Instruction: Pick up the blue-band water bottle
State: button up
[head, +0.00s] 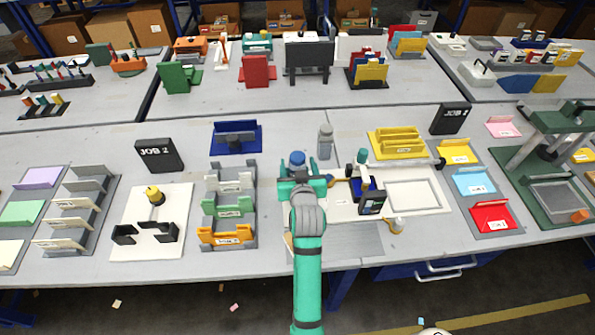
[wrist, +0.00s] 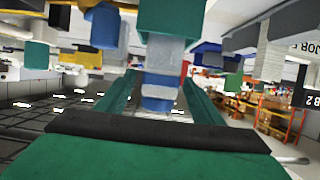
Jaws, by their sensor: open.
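A bottle-like item with a blue top (head: 297,158) stands on the table just beyond my gripper (head: 299,172) in the head view. In the wrist view a pale translucent body with a blue band (wrist: 158,92) shows between the two green fingers of my gripper (wrist: 157,95). I take these to be the blue-band bottle, but my gripper hides its lower part in the head view. The jaws are open around or just short of it; contact cannot be told. A grey bottle (head: 325,142) stands upright behind and to the right.
Left of my gripper is a rack with white, green and orange holders (head: 228,207). To the right are a dark box-like item (head: 371,200) and a white framed tray (head: 425,190). A blue holder (head: 236,140) stands behind left. Bare table lies behind the grey bottle.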

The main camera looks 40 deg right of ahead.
jog(key=shift+w+d+f, duration=0.15)
jog(key=shift+w+d, duration=0.05)
jog(key=shift+w, duration=0.15)
jog(key=c, duration=1.4)
